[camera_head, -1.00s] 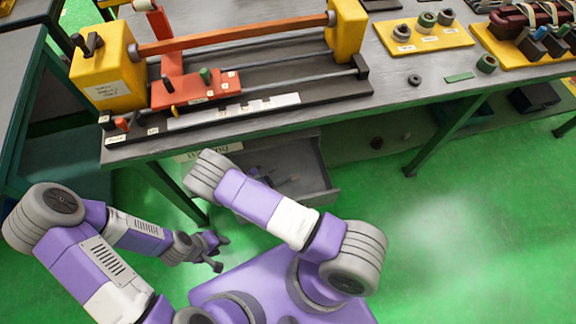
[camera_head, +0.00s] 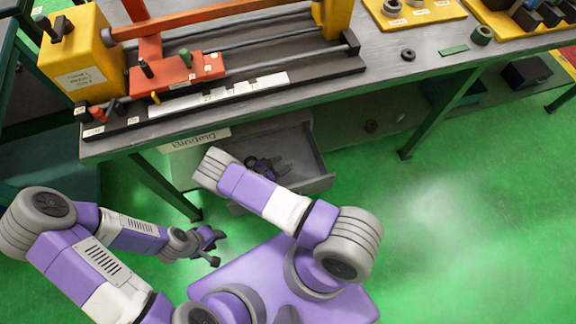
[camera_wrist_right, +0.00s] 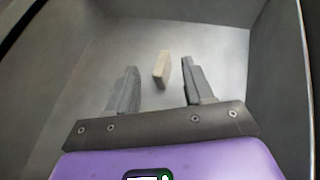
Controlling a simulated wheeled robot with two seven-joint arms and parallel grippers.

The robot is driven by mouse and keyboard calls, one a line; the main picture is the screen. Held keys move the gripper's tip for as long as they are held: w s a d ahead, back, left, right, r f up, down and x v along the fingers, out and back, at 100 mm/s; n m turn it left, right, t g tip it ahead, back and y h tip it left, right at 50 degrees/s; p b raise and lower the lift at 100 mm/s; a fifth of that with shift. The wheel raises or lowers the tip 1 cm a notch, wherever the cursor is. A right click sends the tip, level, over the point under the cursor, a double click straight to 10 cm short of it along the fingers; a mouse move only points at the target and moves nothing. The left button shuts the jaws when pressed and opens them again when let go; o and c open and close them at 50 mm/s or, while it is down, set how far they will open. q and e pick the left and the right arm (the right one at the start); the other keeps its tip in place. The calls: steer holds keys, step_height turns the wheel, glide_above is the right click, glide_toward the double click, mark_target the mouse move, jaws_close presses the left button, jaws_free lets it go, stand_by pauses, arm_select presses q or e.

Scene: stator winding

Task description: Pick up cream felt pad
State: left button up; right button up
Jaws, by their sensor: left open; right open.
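The cream felt pad (camera_wrist_right: 161,70) is a small pale block on the floor of a grey drawer in the right wrist view. My right gripper (camera_wrist_right: 160,82) is open, with one finger on each side of the pad's line and the pad a little beyond or between the fingertips; the exact depth is hard to tell. In the head view my right gripper (camera_head: 268,168) is inside the open drawer (camera_head: 318,165), partly hidden by my arm, and I cannot make out the pad there. My left gripper (camera_head: 214,250) is open and empty, low over the green floor.
The drawer walls (camera_wrist_right: 215,55) surround my right gripper. The workbench (camera_head: 400,75) stands above the drawer, carrying a yellow and orange winding fixture (camera_head: 185,75). A black ring (camera_head: 408,54) and a green strip (camera_head: 454,49) lie on the bench.

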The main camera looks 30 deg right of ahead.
steer(key=shift+x, duration=0.95)
jaws_close()
steer(key=shift+r, duration=0.1)
